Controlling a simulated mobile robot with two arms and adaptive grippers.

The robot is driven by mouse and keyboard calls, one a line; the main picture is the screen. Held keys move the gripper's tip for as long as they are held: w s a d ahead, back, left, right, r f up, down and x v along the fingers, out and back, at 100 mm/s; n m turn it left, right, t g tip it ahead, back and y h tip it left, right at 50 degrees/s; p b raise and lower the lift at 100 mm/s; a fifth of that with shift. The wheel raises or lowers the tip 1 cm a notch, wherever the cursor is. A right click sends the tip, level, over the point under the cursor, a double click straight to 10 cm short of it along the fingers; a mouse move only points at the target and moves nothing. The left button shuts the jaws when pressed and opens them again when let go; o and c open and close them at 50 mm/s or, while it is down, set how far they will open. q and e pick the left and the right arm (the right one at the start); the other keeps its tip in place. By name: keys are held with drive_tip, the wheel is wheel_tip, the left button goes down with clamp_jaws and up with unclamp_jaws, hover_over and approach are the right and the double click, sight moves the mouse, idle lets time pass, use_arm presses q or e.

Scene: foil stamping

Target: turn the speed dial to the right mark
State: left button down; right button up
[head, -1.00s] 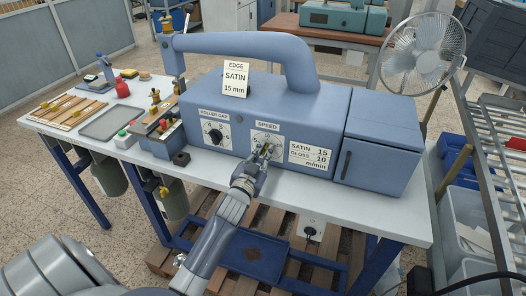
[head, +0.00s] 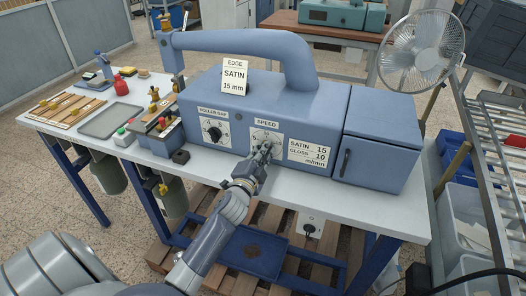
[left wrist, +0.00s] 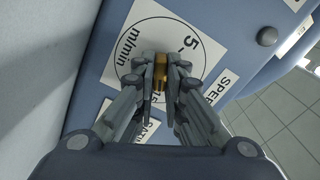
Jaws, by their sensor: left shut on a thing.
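The speed dial's white plate (head: 274,137) is on the front of the blue machine (head: 290,110), under the word SPEED. It also shows in the left wrist view (left wrist: 140,25), with a round scale, a 5 and "m/min" readable. My left gripper (head: 264,150) is at the dial, its fingers shut on the brass-coloured dial knob (left wrist: 160,70). The fingers hide most of the knob and part of the scale, so I cannot tell where the dial points. A label beside it (head: 311,153) reads SATIN 15, GLOSS 10 m/min. My right gripper is not in view.
A card (head: 235,77) on the machine reads EDGE, SATIN, 15 mm. The roller gap dial (head: 214,133) is left of the speed dial. A blue box-shaped housing (head: 376,145) stands to the right. The table's front strip (head: 330,205) is clear.

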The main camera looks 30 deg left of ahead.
use_arm(q)
drive_tip(key=shift+m, duration=0.6)
drive_tip(key=c, duration=1.7)
unclamp_jaws()
drive_tip(key=shift+o, duration=0.2)
drive_tip(key=v, duration=1.2)
drive_tip(key=shift+f, duration=0.1)
